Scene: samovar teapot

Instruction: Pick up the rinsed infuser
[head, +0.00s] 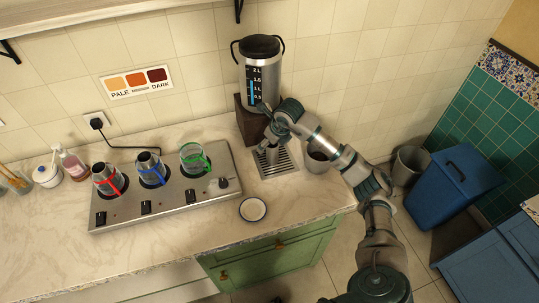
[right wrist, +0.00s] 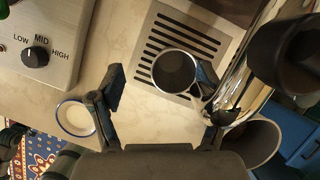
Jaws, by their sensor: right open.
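A metal cup-shaped infuser (head: 272,156) stands on the slotted drip tray below the tap of the water urn. In the right wrist view the infuser (right wrist: 175,72) is seen from above, its round mouth open and its inside dark, near the tray's edge. My right gripper (head: 270,138) is over the drip tray and partly hides the infuser in the head view. In the right wrist view the right gripper (right wrist: 161,82) is open, its fingers on either side, with the infuser ahead and closer to the right-hand finger. My left gripper is not in view.
The urn (head: 260,75) stands on a wooden block behind the tray. A blue-rimmed saucer (head: 253,209) lies near the counter's front edge. A dark-mouthed container (head: 318,157) stands right of the tray.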

